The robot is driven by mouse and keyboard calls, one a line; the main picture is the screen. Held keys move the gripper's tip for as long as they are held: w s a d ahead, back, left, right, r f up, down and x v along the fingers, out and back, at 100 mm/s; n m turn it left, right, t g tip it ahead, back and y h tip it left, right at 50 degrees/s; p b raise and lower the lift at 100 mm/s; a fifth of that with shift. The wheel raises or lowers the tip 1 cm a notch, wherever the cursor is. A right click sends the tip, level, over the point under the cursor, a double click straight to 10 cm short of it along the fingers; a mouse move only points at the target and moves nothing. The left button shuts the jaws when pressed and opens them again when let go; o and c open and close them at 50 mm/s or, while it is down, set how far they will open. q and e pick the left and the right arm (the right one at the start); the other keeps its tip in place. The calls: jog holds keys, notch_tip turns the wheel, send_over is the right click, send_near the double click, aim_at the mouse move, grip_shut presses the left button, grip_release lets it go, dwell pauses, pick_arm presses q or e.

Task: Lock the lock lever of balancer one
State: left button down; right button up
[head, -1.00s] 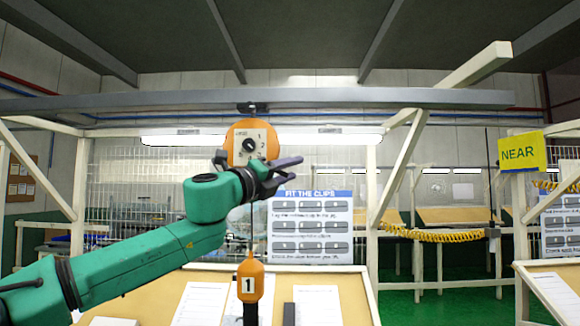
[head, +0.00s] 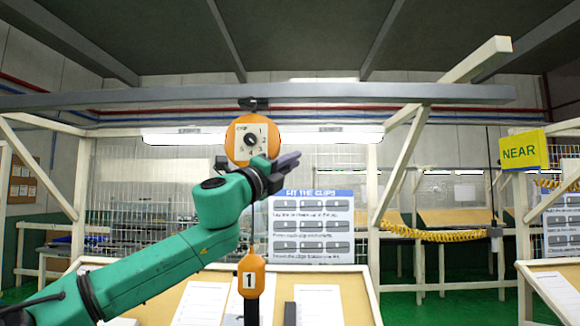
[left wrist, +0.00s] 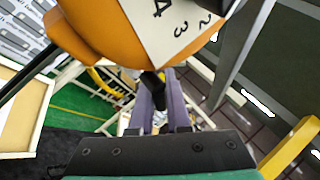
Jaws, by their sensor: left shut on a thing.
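Balancer one is an orange round housing (head: 238,127) with a pale numbered dial plate and a black knob, hanging from the overhead beam. In the left wrist view its orange body (left wrist: 110,35) fills the top. A short black piece, which looks like the lock lever (left wrist: 152,84), sticks out below it. My left gripper (head: 292,159) is just below and right of the housing in the head view. Its purple fingers (left wrist: 163,88) are shut on that black piece. The fingers and wrist hide most of the lever. My right gripper is not in view.
An orange handle piece tagged 1 (head: 250,278) hangs below, in front of the workbench (head: 345,284) with paper sheets. An instruction board (head: 311,228) stands behind. The grey beam (head: 180,99) runs above the arm. A yellow NEAR sign (head: 519,152) is at right.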

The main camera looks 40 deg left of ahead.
pick_arm(q)
jog(key=c, duration=0.9)
grip_release()
jog(key=shift+r, duration=0.15)
jog(key=shift+w, duration=0.25)
jog(key=shift+s, duration=0.1)
jog(key=b+v, duration=0.9)
jog(key=v, duration=0.5)
jog(key=shift+s, duration=0.25)
jog(key=shift+w+f, duration=0.15)
jog(key=shift+f, duration=0.05)
